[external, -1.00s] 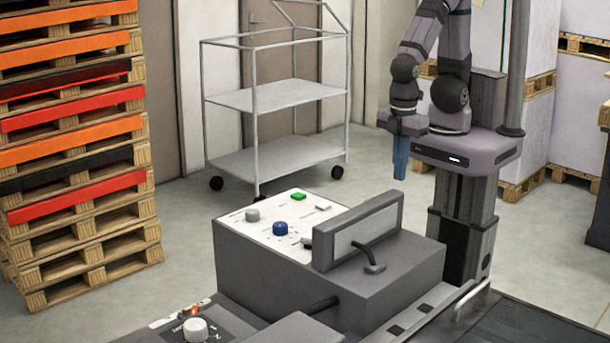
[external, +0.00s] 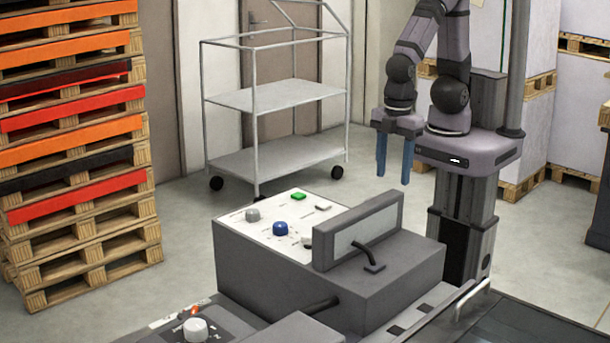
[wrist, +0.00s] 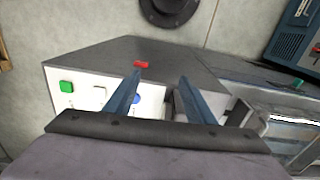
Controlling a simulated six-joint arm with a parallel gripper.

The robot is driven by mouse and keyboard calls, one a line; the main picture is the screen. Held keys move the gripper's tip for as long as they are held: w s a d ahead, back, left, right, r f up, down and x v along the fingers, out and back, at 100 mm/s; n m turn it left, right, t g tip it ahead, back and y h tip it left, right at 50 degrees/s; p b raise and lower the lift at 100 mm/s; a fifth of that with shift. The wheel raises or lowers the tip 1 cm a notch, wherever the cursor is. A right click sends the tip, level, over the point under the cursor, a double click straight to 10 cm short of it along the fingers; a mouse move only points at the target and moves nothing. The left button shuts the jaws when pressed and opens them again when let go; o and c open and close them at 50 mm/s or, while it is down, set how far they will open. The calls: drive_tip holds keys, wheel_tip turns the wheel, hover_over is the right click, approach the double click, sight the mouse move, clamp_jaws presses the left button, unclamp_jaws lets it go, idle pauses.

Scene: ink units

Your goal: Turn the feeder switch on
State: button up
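My gripper (external: 394,178) is in the air behind and to the right of the grey console, with its two blue fingers apart and nothing between them. It also shows in the wrist view (wrist: 160,76), with the console below. The console's sloped white panel (external: 262,238) carries a grey knob (external: 252,214), a blue knob (external: 280,228), a green button (external: 298,196) and a small pale switch (external: 322,207). Another pale knob (external: 307,240) is partly hidden by a raised grey housing. The labels are too small to read, so I cannot tell which control is the feeder switch.
The raised grey housing (external: 358,232) with a black cable stands right of the panel. A lower unit in front has a white knob (external: 195,329) and an orange-red light (external: 193,309). A wire trolley (external: 275,97) and stacked pallets (external: 75,150) stand behind and left.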

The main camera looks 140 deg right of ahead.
drive_tip(key=w+n, duration=0.2)
drive_tip(key=w, duration=0.7)
drive_tip(key=w+d+n, duration=0.1)
drive_tip(key=w, duration=0.8)
drive_tip(key=w+d+n, duration=0.1)
drive_tip(key=w+n, duration=0.1)
drive_tip(key=w, duration=0.7)
drive_tip(key=shift+w+d+f+n+b, duration=0.15)
drive_tip(key=shift+f+n+b, duration=0.05)
drive_tip(key=shift+n+b, duration=0.1)
drive_tip(key=shift+f, duration=0.1)
drive_tip(key=shift+f+p, duration=1.35)
drive_tip(key=shift+f, duration=2.2)
drive_tip(key=c, duration=1.1)
